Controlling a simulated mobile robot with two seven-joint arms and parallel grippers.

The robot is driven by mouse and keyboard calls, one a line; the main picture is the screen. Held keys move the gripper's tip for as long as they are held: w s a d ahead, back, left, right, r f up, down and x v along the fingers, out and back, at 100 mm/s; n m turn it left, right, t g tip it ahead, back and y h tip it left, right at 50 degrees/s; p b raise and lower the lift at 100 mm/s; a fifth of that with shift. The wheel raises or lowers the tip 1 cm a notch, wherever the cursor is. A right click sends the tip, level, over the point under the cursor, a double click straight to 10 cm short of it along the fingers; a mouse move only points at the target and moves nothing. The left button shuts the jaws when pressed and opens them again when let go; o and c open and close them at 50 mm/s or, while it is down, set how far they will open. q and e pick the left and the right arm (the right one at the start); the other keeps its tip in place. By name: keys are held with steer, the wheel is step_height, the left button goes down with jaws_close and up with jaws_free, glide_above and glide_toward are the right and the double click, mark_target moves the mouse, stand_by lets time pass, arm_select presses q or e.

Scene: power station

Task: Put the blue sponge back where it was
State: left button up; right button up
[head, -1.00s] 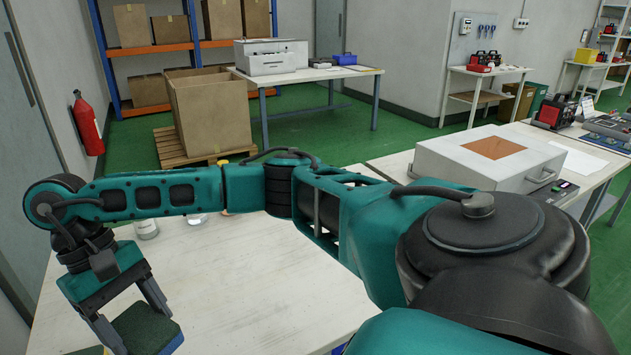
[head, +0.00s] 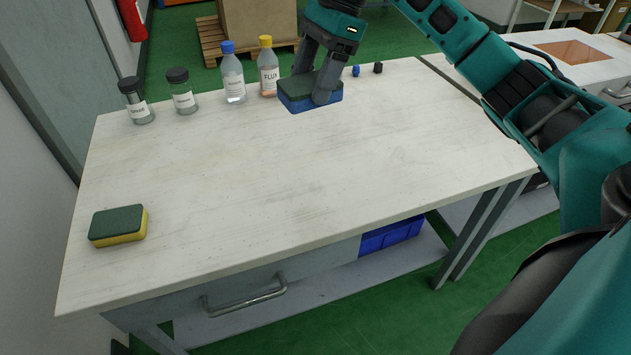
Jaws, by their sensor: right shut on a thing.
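The blue sponge (head: 298,103), blue with a dark green top layer, is in my right gripper (head: 318,92) in the head view. The gripper is shut on it, with its fingers pointing down. The sponge is over the back part of the white table (head: 240,180), in front of the bottle with the yellow cap. I cannot tell whether it touches the table top. My left gripper is not in view.
A yellow sponge with a green top (head: 118,226) lies at the table's front left. Along the back edge stand two black-lidded jars (head: 182,92), a blue-capped bottle (head: 233,75) and a yellow-capped bottle (head: 268,68). Small blue (head: 356,71) and black caps lie right of the gripper. The table's middle is clear.

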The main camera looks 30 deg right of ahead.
steer(key=shift+d+r+m+t, duration=0.1)
steer(key=shift+d+m+t, duration=0.2)
steer(key=shift+d+m, duration=0.2)
steer(key=shift+m, duration=0.3)
step_height(320, 180, down, 15)
steer(key=shift+w+d+r+b, duration=0.1)
steer(key=shift+b, duration=1.15)
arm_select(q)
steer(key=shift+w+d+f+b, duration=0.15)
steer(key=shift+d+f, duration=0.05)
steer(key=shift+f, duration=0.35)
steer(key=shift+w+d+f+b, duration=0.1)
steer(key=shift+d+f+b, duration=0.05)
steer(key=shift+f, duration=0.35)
arm_select(e)
steer(key=shift+f, duration=2.4)
steer(key=shift+f, duration=0.15)
steer(key=o, duration=0.9)
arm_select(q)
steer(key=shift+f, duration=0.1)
arm_select(e)
steer(key=shift+o, duration=0.2)
